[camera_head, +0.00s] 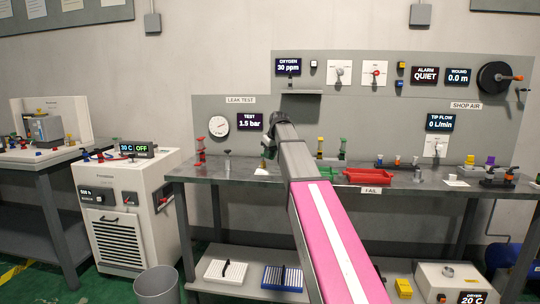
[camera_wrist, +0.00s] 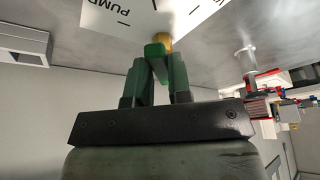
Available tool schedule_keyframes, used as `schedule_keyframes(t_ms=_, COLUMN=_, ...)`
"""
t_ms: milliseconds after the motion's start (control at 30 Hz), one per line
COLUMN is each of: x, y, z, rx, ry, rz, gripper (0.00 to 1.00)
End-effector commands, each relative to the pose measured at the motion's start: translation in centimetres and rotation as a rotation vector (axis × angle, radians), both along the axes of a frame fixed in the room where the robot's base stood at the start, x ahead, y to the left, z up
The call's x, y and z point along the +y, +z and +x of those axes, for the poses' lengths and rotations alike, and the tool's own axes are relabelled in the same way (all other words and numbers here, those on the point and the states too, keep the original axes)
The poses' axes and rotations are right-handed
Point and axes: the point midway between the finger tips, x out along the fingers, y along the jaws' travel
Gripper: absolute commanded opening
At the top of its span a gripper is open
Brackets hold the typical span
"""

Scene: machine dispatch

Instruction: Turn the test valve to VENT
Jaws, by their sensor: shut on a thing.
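The test valve shows in the wrist view as a green handle (camera_wrist: 156,50) on a brass-coloured stem (camera_wrist: 164,40). It stands at a white label plate (camera_wrist: 115,18) on which the word PUMP can be read; the other lettering is cut off, so the VENT mark cannot be made out. My gripper (camera_wrist: 158,64) has its two green fingers closed on the handle. In the head view my gripper (camera_head: 268,152) is at the bench's back panel, below the TEST display (camera_head: 250,122) reading 1.5 bar. My arm hides the valve there.
A pressure gauge (camera_head: 219,126) is on the panel left of the display.

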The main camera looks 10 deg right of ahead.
Motion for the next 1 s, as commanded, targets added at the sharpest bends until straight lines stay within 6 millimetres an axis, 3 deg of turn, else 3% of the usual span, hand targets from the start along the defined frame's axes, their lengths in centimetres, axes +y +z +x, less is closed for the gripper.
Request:
schedule_keyframes(t_ms=267, x=0.6, y=0.0, z=-0.3, rx=-0.001, ry=-0.099, rz=0.000, gripper=0.00)
schedule_keyframes(t_ms=1000, x=3.6, y=0.0, z=-0.4, rx=-0.001, ry=-0.666, rz=-0.001, gripper=0.00)
